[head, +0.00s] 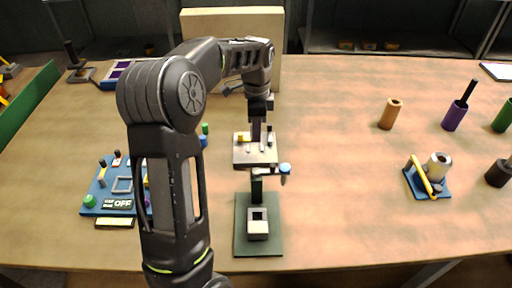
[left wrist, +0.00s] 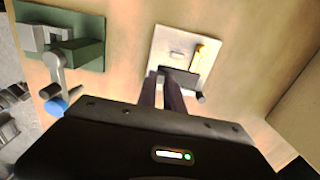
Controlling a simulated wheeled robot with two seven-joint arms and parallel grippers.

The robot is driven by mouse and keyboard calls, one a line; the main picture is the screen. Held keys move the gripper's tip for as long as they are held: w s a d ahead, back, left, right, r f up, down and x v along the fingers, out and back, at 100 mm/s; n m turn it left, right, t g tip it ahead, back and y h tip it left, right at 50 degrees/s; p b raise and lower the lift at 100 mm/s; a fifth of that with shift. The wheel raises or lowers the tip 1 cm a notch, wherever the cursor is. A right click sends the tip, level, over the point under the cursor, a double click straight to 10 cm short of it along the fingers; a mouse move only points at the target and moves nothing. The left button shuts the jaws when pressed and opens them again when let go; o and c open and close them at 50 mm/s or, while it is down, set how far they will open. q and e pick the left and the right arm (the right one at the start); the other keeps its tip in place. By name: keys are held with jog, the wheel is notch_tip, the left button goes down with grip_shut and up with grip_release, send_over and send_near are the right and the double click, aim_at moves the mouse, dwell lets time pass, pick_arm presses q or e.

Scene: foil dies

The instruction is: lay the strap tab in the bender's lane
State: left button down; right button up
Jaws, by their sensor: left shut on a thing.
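The bender looks to be the pale plate (head: 243,158) with a yellow block and small pins on it, at the middle of the table. It also shows in the left wrist view (left wrist: 168,40). My left gripper (head: 257,139) points down over this plate, its fingers close together. In the left wrist view its fingertips (left wrist: 164,77) reach the plate's near part, beside a dark grey bar. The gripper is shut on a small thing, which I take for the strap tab. The fingers mostly hide it, and I cannot tell whether it touches the plate. My right gripper is not in view.
A green-based press (head: 243,239) with a blue-knobbed lever stands just in front of the plate. A blue board (head: 97,188) with an OFF sign lies at left. A blue stand (head: 427,184) and coloured cylinders are at right. The table between is clear.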

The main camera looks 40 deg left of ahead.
pick_arm(q)
jog(key=shift+f, duration=1.55)
jog(key=shift+f+p, duration=0.5)
jog(key=shift+f, duration=1.35)
jog(key=shift+f, duration=0.1)
jog(key=c, duration=1.5)
grip_release()
notch_tip(320, 180, up, 12)
jog(key=shift+r+b, duration=0.1)
jog(key=shift+b, duration=0.55)
